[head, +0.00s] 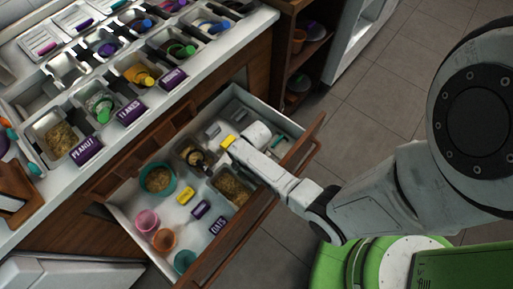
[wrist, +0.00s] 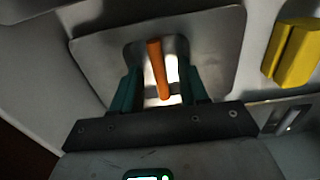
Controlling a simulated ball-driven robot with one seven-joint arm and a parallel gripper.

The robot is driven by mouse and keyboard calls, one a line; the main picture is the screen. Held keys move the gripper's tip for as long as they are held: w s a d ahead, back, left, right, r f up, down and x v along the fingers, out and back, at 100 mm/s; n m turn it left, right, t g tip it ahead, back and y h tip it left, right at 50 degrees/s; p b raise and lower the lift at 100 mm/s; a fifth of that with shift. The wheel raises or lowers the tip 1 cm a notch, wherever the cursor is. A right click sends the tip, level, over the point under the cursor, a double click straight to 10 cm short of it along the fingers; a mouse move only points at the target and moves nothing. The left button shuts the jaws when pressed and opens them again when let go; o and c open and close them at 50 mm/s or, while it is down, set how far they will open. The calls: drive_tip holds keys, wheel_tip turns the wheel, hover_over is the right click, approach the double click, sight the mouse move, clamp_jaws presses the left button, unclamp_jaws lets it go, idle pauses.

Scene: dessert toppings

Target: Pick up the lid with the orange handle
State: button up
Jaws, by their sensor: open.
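In the wrist view, a grey metal lid (wrist: 100,45) lies flat with an upright orange handle (wrist: 157,68) over a slot near its middle. My gripper (wrist: 160,90) is open, with one teal fingertip on each side of the orange handle. The fingers look apart from the handle; I cannot tell their exact height above the lid. In the head view my arm reaches into the open drawer (head: 125,212). The lid with the orange handle is not visible there, and my fingertips are hidden.
A yellow block (wrist: 290,52) lies right of the lid in the wrist view. The drawer also holds a teal bowl (head: 158,180), a pink cup (head: 147,221), an orange cup (head: 164,240) and a purple oats label (head: 217,226). Topping containers line the counter (head: 215,55) above.

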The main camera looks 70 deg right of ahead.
drive_tip(key=shift+c, duration=0.2)
clamp_jaws()
drive_tip(key=shift+r, duration=0.15)
idle(0.3)
